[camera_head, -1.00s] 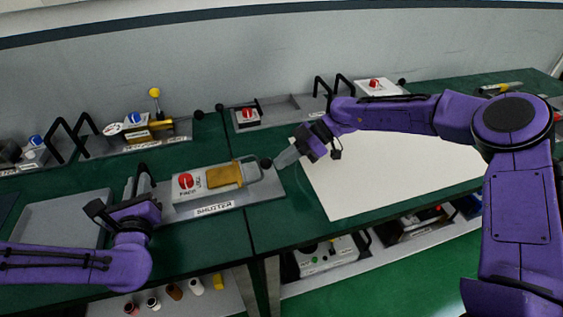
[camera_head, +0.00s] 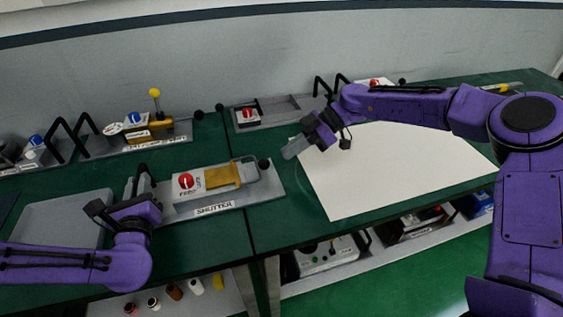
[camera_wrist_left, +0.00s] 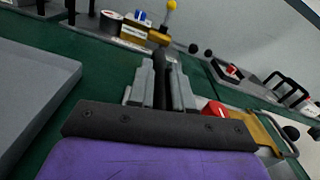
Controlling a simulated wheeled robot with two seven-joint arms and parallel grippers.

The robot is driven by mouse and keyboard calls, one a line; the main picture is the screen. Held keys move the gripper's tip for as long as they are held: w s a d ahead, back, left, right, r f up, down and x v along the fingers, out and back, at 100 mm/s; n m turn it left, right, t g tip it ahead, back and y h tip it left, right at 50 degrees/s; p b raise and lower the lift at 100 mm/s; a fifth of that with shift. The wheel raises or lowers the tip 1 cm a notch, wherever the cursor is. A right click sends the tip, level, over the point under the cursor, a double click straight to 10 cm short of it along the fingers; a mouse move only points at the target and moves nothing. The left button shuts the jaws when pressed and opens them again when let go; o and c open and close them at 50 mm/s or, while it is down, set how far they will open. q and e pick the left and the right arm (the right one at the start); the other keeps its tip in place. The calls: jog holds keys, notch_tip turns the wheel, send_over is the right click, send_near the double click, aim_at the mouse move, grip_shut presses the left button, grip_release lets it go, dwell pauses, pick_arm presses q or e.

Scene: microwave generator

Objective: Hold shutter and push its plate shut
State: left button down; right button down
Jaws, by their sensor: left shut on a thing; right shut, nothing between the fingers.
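The shutter (camera_head: 222,209) is a grey tray labelled SHUTTER on the green table. It carries a white block with a red knob (camera_head: 186,181), a brass-coloured plate (camera_head: 222,177) and a wire loop ending in a black ball (camera_head: 264,164) at its right end. The red knob also shows in the left wrist view (camera_wrist_left: 217,108). My left gripper (camera_head: 143,184) is shut on the shutter's black handle (camera_wrist_left: 161,75) at the tray's left end; the fingers partly hide it. My right gripper (camera_head: 291,149) is shut and empty, above and right of the black ball, apart from it.
A white sheet (camera_head: 395,170) lies right of the shutter. Other trays with knobs and black handles (camera_head: 140,140) stand along the back. A bare grey tray (camera_head: 62,220) lies left of my left gripper. A lower shelf (camera_head: 330,270) holds boxes and bottles.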

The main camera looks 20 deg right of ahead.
pick_arm(q)
jog(key=shift+s+f, duration=0.1)
jog(key=shift+f, duration=0.05)
jog(key=c, duration=1)
grip_release()
jog(key=shift+o, duration=0.2)
pick_arm(e)
jog(key=v, duration=1.2)
pick_arm(q)
jog(key=s, duration=0.7)
jog(key=shift+s, duration=0.15)
